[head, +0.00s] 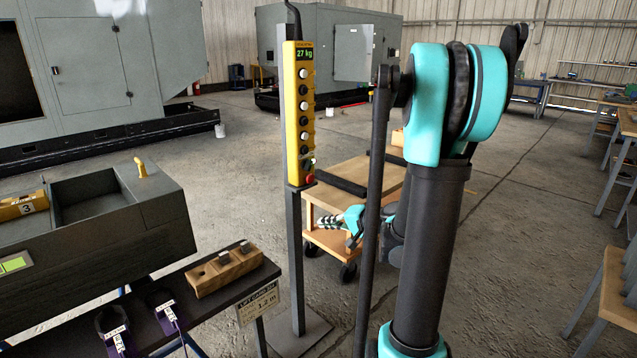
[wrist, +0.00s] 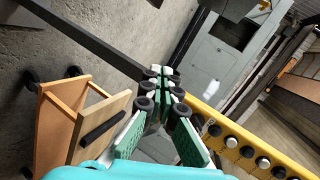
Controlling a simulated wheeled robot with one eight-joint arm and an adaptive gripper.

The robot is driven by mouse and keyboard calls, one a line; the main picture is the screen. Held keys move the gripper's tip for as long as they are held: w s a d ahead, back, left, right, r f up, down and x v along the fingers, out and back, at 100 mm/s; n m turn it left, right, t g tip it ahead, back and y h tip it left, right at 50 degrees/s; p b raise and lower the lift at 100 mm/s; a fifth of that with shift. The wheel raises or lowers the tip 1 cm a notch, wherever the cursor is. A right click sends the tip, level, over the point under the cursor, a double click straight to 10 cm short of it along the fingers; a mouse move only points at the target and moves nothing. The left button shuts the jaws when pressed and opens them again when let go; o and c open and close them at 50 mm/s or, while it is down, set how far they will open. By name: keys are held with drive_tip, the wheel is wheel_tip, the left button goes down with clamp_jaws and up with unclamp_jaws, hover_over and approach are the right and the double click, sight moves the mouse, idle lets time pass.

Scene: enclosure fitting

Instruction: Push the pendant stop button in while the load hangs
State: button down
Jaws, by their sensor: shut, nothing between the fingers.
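The yellow pendant (head: 297,110) stands upright on a grey post (head: 296,260) in the head view. It has a column of white and black buttons, and its display reads 27 kg. A red button (head: 309,179) is at its bottom end. My gripper (head: 322,222) is just right of the post in the picture, below the red button and apart from it. In the wrist view my gripper (wrist: 160,88) is shut and empty, its fingertips together. The pendant (wrist: 205,111) lies slantwise at the lower right there; I cannot make out the red button. No hanging load is visible.
A wooden cart (head: 335,245) stands behind my gripper and also shows in the wrist view (wrist: 60,125). A dark bench (head: 235,290) with a wooden block (head: 224,268) and a grey enclosure (head: 155,205) are at left.

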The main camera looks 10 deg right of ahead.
sight(312, 178)
drive_tip(key=w+d+r+m+t+y, duration=0.1)
drive_tip(key=w+d+r+m+t, duration=0.2)
drive_tip(key=w+d, duration=0.5)
drive_tip(key=shift+d+r+m+t+y, duration=0.3)
drive_tip(key=shift+r+m+t, duration=0.1)
drive_tip(key=shift+r+t, duration=0.55)
drive_tip(key=shift+w+f, duration=0.1)
drive_tip(key=x, duration=1.4)
drive_tip(key=shift+w+a, duration=0.3)
drive_tip(key=shift+w, duration=0.05)
drive_tip(key=shift+w+a, duration=0.2)
drive_tip(key=shift+w, duration=0.3)
